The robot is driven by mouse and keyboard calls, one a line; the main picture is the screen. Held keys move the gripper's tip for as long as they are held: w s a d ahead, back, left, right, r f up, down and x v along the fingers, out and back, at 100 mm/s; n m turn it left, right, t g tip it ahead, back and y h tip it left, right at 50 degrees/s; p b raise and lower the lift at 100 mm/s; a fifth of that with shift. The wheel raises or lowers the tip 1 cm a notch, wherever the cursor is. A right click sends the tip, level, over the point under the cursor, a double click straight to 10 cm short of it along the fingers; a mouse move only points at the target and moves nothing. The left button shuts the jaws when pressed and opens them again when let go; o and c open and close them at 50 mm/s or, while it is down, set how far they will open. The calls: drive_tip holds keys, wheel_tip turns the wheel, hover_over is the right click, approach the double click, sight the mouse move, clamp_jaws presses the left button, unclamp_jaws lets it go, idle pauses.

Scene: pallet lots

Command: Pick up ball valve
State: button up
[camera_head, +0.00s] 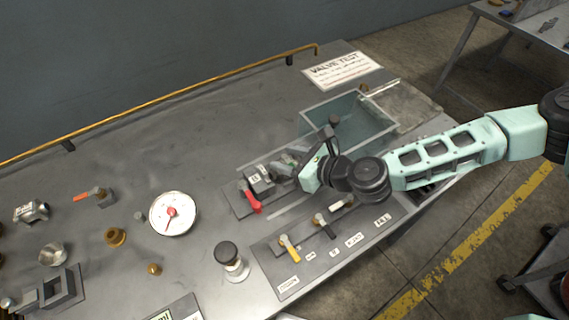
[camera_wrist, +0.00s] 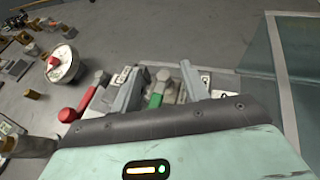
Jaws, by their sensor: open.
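My gripper (camera_head: 278,167) is over the small panel near the middle of the bench. In the wrist view its two grey fingers (camera_wrist: 158,74) are apart, with a green-handled valve (camera_wrist: 158,88) between them; contact cannot be told. A red-handled valve (camera_wrist: 82,103) lies just left of the fingers and also shows in the head view (camera_head: 250,197). Another small valve with an orange lever (camera_head: 88,196) lies at the far left of the bench. Which valve is the ball valve is not marked. My gripper and wrist hide the green-handled valve in the head view.
A glass-walled bin (camera_head: 350,112) stands right behind my gripper. A switch panel with yellow, black and white levers (camera_head: 290,249) is in front. A white gauge (camera_head: 173,213), a black-knobbed post (camera_head: 230,258) and loose fittings (camera_head: 116,237) are to the left. A copper pipe (camera_head: 170,100) runs along the back.

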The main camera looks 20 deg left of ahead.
drive_tip(key=shift+x, duration=0.75)
clamp_jaws()
drive_tip(key=shift+d+f, duration=0.1)
drive_tip(key=shift+f, duration=0.1)
idle(0.6)
